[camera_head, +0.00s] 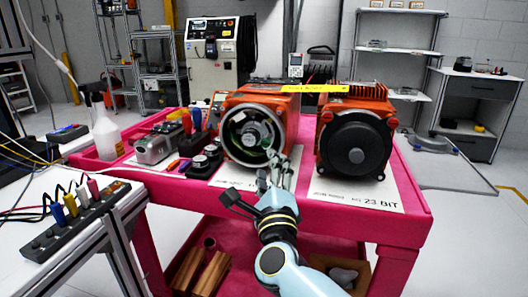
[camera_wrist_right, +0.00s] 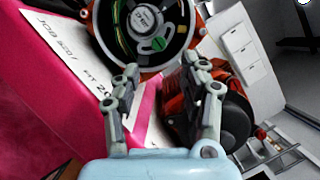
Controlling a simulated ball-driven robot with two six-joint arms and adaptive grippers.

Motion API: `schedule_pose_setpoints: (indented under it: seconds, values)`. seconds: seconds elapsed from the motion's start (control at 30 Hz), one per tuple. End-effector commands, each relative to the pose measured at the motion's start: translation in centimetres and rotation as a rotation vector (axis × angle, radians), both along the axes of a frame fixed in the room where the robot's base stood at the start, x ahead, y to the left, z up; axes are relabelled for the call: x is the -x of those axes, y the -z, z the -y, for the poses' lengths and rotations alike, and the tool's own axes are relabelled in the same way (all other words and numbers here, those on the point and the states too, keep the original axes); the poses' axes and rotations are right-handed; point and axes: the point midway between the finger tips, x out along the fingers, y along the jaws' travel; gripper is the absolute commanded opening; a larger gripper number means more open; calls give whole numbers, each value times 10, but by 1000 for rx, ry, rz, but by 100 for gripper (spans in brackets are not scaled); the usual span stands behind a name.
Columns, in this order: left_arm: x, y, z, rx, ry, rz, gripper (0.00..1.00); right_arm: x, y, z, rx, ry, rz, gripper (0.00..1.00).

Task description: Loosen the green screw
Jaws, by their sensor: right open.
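The green screw (camera_wrist_right: 159,44) sits on the lower part of the round encoder face (camera_wrist_right: 142,20) in the right wrist view. The encoder is in the open end of the left orange motor (camera_head: 285,105) on the pink cart (camera_head: 415,190). My right gripper (camera_head: 278,160) is open and empty, in front of the motor's lower right edge. In the right wrist view its fingers (camera_wrist_right: 161,72) stand apart below the screw, not around it. In the head view the gripper partly covers the lower right of the encoder opening. My left gripper is not in view.
A second orange motor with a black round cover (camera_head: 355,148) stands close on the right. Paper sheets lie under the motors.

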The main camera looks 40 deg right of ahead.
Motion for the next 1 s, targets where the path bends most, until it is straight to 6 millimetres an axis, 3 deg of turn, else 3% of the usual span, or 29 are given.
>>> schedule_pose_setpoints:
  seconds: [0.2,0.33,0.77,1.0]
  values:
    - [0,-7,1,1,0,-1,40,-39,-11,22,5,-2,-1,44]
    - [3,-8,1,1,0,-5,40,-54,-14,31,5,-2,-2,44]
    - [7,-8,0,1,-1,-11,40,-64,-15,37,4,-2,-4,44]
    - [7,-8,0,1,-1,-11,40,-64,-15,37,5,-2,-5,14]
